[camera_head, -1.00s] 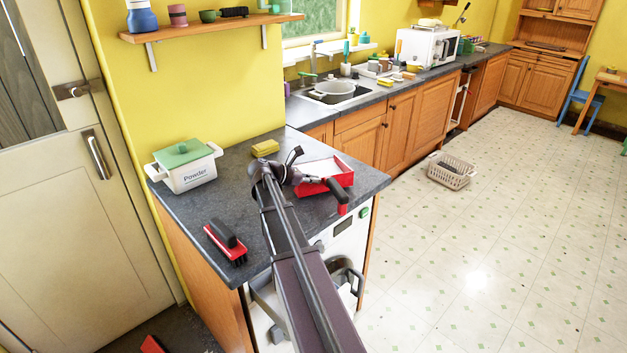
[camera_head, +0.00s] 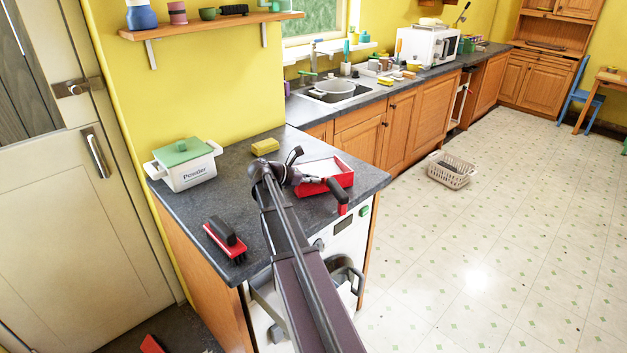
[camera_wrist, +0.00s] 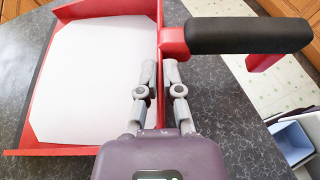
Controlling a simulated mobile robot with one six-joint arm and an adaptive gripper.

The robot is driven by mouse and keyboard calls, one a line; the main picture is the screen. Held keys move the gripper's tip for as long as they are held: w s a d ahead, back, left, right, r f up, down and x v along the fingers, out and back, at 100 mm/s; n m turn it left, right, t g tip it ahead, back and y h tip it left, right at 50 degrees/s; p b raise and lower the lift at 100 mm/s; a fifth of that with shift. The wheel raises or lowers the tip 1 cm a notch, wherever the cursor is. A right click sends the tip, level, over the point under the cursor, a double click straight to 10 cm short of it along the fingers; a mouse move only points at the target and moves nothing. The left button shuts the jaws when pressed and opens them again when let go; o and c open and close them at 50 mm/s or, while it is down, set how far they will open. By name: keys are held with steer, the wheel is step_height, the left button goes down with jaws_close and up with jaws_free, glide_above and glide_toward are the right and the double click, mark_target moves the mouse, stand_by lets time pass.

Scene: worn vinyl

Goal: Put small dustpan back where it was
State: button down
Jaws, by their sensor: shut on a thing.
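The small dustpan (camera_head: 343,177) is red with a white inside and a black handle. It sits at the right edge of the dark countertop (camera_head: 215,193), its handle pointing over the front edge. I cannot tell whether it rests fully on the counter. In the wrist view the dustpan (camera_wrist: 95,82) fills the upper left, with the black handle (camera_wrist: 250,35) to the right. There my gripper (camera_wrist: 160,70) is shut on its red side wall near the handle base.
A red brush (camera_head: 226,243) with dark bristles lies at the counter's left front. A basket (camera_head: 450,172) is on the floor.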

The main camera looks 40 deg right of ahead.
steer(key=shift+f, duration=0.35)
steer(key=c, duration=0.7)
jaws_free()
steer(key=shift+r, duration=0.2)
step_height(320, 180, up, 8)
steer(key=p, duration=0.7)
steer(key=shift+p, duration=0.4)
steer(key=shift+s+a+f+n+t+h+b, duration=0.1)
steer(key=shift+s+a+f+n+t+b, duration=0.55)
steer(key=shift+s, duration=1.1)
steer(key=shift+s+a+f+n+t+h+b, duration=0.1)
steer(key=shift+s+a+f+n+t+b, duration=0.6)
steer(key=shift+s, duration=1.05)
steer(key=shift+s+a+f+n+t+h+b, duration=0.1)
steer(key=shift+s+a+f+n+t+b, duration=0.25)
steer(key=shift+s+a+n+t, duration=1)
steer(key=shift+s+d+m+g, duration=0.3)
steer(key=shift+s+d+m, duration=0.1)
steer(key=shift+d+m, duration=0.25)
